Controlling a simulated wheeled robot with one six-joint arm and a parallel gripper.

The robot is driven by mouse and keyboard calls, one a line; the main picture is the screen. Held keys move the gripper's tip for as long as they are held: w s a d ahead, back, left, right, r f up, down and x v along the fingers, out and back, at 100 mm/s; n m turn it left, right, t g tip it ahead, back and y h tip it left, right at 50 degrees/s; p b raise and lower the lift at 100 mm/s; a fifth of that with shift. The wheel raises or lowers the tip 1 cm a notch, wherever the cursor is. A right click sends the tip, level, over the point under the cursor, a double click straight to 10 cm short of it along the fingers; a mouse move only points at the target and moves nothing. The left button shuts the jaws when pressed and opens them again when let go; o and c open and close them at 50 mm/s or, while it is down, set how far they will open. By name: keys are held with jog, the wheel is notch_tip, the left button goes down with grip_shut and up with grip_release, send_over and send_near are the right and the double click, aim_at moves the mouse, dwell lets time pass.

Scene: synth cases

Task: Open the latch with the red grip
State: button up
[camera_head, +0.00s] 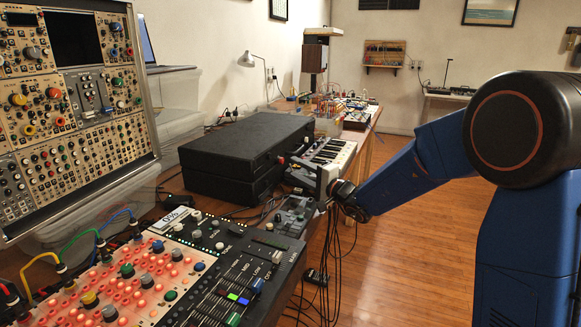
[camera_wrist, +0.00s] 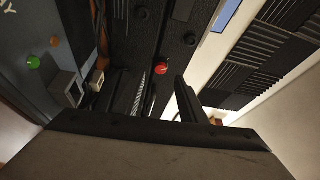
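The latch's red grip (camera_wrist: 162,68) is a small round red knob on the dark front of a black case (camera_wrist: 180,40) in the wrist view. In the head view the black case (camera_head: 245,140) lies on top of another dark case, and a small red spot, the red grip (camera_head: 281,160), shows at its right side. My gripper (camera_wrist: 148,77) is open, with its two dark fingers apart. The red grip shows between the fingertips, nearer the right finger. I cannot tell whether a finger touches it. In the head view my gripper (camera_head: 298,167) is beside the case's right side.
A small keyboard (camera_head: 328,150) stands just behind my gripper. A mixer with sliders (camera_head: 235,285) and a lit panel of knobs (camera_head: 140,285) lie in front. A tall synth rack (camera_head: 75,110) stands at left. Cables hang below my gripper. The wooden floor (camera_head: 420,260) at right is clear.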

jog(key=v, duration=1.2)
jog(key=shift+s, duration=0.15)
jog(key=shift+r, duration=0.1)
